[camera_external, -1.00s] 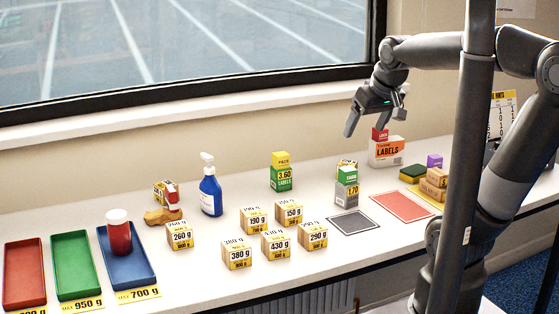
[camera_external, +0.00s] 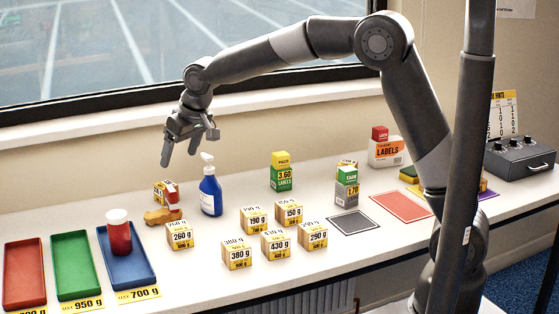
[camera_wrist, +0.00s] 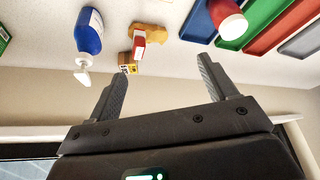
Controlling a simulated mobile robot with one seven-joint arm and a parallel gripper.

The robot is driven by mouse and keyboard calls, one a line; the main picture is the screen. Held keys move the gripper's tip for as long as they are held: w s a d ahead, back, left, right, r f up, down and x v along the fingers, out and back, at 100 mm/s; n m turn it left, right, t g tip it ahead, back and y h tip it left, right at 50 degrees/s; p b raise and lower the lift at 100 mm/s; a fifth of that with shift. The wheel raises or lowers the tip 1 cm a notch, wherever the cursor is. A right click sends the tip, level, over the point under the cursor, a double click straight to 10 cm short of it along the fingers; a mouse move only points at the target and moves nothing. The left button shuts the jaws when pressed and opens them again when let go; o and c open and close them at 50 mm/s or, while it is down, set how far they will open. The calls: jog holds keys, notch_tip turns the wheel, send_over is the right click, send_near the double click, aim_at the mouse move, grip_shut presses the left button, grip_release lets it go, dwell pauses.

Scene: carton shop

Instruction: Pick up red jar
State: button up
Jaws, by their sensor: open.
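The red jar (camera_external: 119,235) with a white lid stands upright in the blue tray (camera_external: 138,283) at the left of the table. In the wrist view the jar (camera_wrist: 229,18) shows at the top right, its white lid facing the camera. My gripper (camera_external: 180,160) is open and empty, in the air above the back of the table, right of the jar and higher than it. In the wrist view my gripper's fingers (camera_wrist: 161,85) are spread with nothing between them.
A blue pump bottle (camera_external: 210,193) stands below and right of my gripper. A small red-and-yellow box (camera_external: 166,193) and a brown lump (camera_external: 163,216) are near it. Several weight-marked boxes (camera_external: 237,253) fill the middle. Green (camera_external: 76,265) and red (camera_external: 24,273) trays lie left of the blue tray.

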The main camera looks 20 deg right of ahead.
jog(key=n, duration=0.1)
send_near(119, 232)
jog(key=w, duration=0.1)
jog(key=w+d, duration=0.1)
jog(key=w, duration=0.1)
jog(key=shift+w+d+f, duration=0.15)
jog(key=shift+d+f, duration=0.05)
jog(key=shift+a+f+n, duration=0.25)
jog(key=shift+n, duration=0.05)
jog(key=x, duration=1)
jog(key=shift+s+a+f, duration=0.25)
jog(key=shift+s+f, duration=0.05)
jog(key=shift+c, duration=0.5)
jog(key=c, duration=1.1)
